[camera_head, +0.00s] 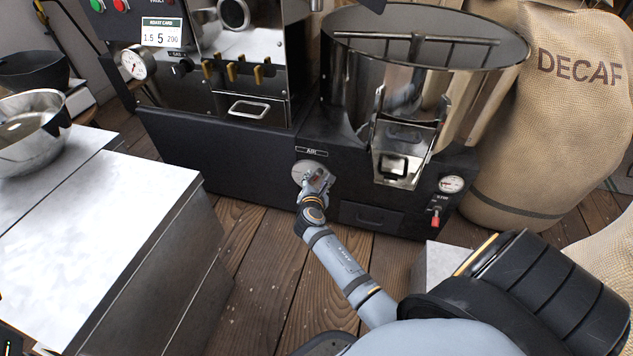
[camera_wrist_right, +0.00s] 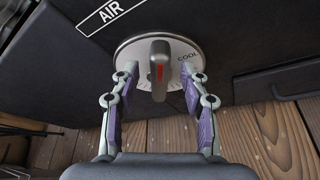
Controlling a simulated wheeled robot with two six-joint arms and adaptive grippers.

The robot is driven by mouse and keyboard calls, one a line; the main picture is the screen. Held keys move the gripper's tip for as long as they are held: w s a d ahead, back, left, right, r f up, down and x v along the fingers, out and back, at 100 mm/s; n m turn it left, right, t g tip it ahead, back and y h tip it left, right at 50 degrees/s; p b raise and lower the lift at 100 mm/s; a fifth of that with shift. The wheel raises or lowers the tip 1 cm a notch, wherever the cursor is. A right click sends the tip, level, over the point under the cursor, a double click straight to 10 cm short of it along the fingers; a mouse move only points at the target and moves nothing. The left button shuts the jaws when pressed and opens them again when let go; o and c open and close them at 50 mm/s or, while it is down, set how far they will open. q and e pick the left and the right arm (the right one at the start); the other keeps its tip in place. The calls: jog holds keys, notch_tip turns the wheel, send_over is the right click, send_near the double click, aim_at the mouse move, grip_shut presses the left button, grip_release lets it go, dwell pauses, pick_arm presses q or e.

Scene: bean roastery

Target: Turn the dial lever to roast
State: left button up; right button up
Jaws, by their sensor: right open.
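The dial (camera_head: 299,169) is a round silver plate on the front of the black machine, under a label reading AIR. In the right wrist view the dial plate (camera_wrist_right: 196,52) carries the word COOL to the right of the lever. The dial lever (camera_wrist_right: 159,62) is a dark grey bar with a red line, standing out from the plate. My right gripper (camera_head: 317,176) is at the dial. In the wrist view its open fingers (camera_wrist_right: 161,74) stand on either side of the lever, with gaps visible. No roast mark is readable. My left gripper is not in view.
A metal drum (camera_head: 460,100) with a chute stands above the dial to the right. A small gauge (camera_head: 451,184) and red-handled switch (camera_head: 435,217) are lower right. A DECAF sack (camera_head: 560,110) stands at right. A grey-topped cabinet (camera_head: 90,225) is at left. Wooden floor (camera_head: 270,275) lies below.

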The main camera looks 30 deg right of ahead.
aim_at(316, 178)
jog(key=shift+b+x, duration=0.5)
jog(key=shift+x, duration=1.1)
grip_shut()
